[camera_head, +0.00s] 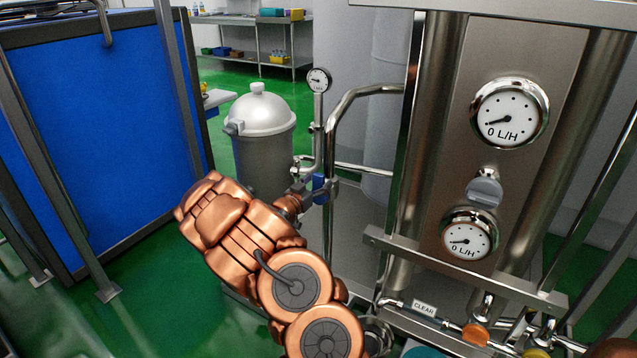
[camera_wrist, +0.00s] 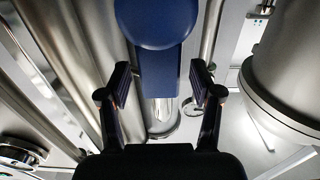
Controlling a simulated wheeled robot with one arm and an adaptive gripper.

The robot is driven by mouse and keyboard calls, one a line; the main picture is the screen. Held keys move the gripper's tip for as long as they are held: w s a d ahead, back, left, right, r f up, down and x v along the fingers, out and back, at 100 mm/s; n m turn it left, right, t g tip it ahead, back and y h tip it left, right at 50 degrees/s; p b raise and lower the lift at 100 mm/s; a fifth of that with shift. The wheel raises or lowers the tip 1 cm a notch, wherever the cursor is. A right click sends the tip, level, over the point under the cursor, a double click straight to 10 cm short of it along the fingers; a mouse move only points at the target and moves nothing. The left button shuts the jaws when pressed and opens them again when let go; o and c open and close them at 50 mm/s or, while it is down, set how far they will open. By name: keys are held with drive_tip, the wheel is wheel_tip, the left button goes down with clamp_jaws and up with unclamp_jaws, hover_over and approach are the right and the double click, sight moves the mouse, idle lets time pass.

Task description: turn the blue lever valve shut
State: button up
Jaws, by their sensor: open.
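The blue lever valve (camera_head: 319,184) is on a steel pipe near the middle of the head view, partly hidden by my gripper. In the wrist view the blue lever (camera_wrist: 157,75) has a wide rounded end at the top and a narrower flat body below. My gripper (camera_wrist: 160,80) is open, with one dark finger on each side of the lever body. A gap shows between each finger and the lever, so it is not gripped.
A small pressure gauge (camera_head: 319,80) stands above the valve. A bent steel pipe (camera_head: 337,115) runs close on its right. A lidded steel vessel (camera_head: 262,145) stands behind. A steel panel with dials (camera_head: 509,112) fills the right. A blue panel (camera_head: 95,130) stands left, with green floor between.

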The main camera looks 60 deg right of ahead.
drive_tip(key=shift+d, duration=0.6)
drive_tip(key=shift+c, duration=0.3)
clamp_jaws()
